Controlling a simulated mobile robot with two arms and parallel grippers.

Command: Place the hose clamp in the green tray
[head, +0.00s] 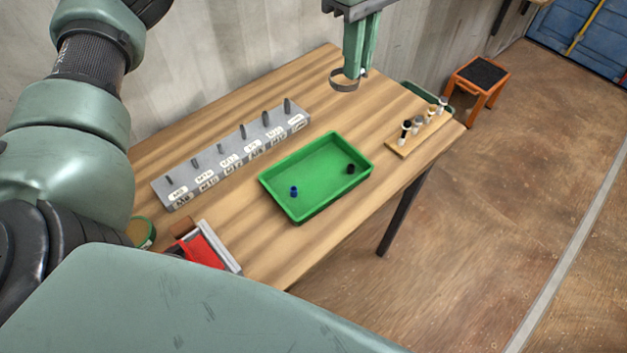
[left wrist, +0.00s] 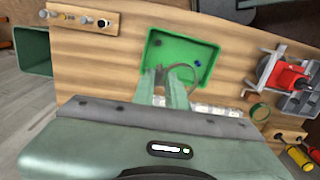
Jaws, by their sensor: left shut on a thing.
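The hose clamp (head: 345,84) is a thin metal ring hanging at the fingertips of my left gripper (head: 355,72), which is shut on it. In the head view they appear above the far right part of the workbench, up and to the right of the tray in the picture. The green tray (head: 325,165) lies on the bench and holds a small blue piece (head: 294,191) and a small black piece (head: 350,169). In the left wrist view the clamp ring (left wrist: 187,67) overlaps the green tray (left wrist: 165,47) behind it. My right gripper is not in view.
A grey pegged rack (head: 231,156) with labels stands along the back of the bench. A wooden block with small upright parts (head: 420,132) is right of the tray. A red-and-grey vise-like device (head: 203,248) is at the near left. An orange stool (head: 480,80) stands beyond.

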